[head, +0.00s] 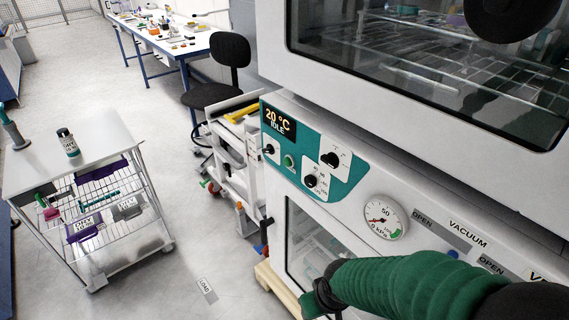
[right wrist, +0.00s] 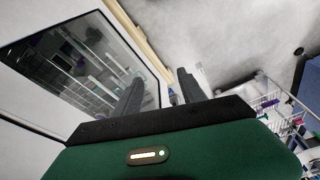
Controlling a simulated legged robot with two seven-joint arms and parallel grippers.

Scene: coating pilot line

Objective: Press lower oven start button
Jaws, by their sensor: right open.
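The lower oven (head: 300,225) has a teal control panel (head: 312,187) with a lit display (head: 278,118) reading 20 °C IDLE. A round green button (head: 290,161) sits below the display, between black-and-white controls. My right arm, in a green sleeve, reaches in from the lower right in the head view. My right gripper (head: 318,294) is in front of the lower oven's door, below the panel and apart from the button. In the right wrist view the right gripper (right wrist: 160,88) has its two dark fingers apart, with nothing between them. My left gripper is not in view.
The upper oven (head: 420,85) overhangs the panel. A pressure gauge (head: 384,217) and VACUUM controls (head: 468,235) lie right of the panel. A wire cart (head: 95,150) with a bottle (head: 68,142), a chair (head: 230,60) and a bench (head: 190,45) stand left and behind. Floor between cart and oven is mostly clear.

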